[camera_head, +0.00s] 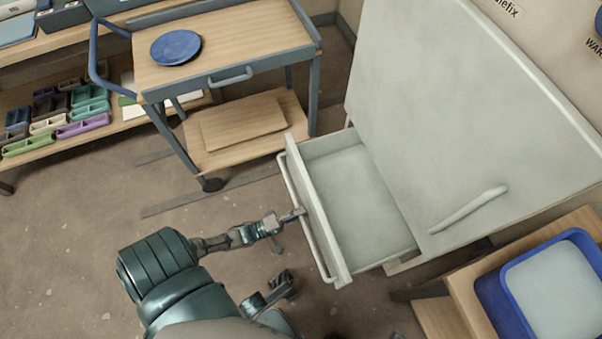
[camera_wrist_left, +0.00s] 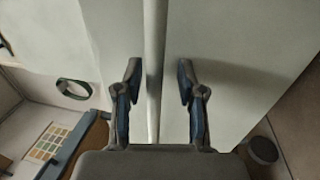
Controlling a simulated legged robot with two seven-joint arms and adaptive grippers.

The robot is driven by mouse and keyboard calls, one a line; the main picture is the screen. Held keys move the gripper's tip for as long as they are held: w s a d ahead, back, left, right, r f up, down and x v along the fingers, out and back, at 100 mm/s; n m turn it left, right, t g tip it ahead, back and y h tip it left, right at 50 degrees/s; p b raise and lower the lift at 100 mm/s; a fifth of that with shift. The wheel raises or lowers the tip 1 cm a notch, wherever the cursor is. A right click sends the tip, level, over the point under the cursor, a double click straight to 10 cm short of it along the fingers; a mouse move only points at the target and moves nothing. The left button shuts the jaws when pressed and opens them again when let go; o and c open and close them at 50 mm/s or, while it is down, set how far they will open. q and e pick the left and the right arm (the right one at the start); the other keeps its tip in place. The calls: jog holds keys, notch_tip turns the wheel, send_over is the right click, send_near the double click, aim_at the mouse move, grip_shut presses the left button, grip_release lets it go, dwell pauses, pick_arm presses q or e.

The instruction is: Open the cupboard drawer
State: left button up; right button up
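The pale grey cupboard (camera_head: 470,110) stands at the right in the head view. Its drawer (camera_head: 362,195) is pulled out, and its empty-looking inside shows. A long bar handle (camera_head: 302,215) runs along the drawer front. My left gripper (camera_head: 300,213) is at this handle, around its middle. In the left wrist view the handle bar (camera_wrist_left: 154,70) passes between the two fingers of my left gripper (camera_wrist_left: 160,85), with gaps visible beside it, so the fingers look open around it. A dark gripper-like part, apparently my right gripper (camera_head: 284,284), is low in the head view, apart from the drawer.
A wooden-topped trolley (camera_head: 250,30) with a blue plate (camera_head: 176,47) stands behind the drawer to the left. A blue bucket (camera_head: 494,302) with pale contents is at the lower right. A shelf with small coloured trays (camera_head: 83,122) is at far left. Floor left of the drawer is clear.

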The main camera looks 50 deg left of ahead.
pick_arm(q)
jog(key=v, duration=1.2)
dwell(0.5)
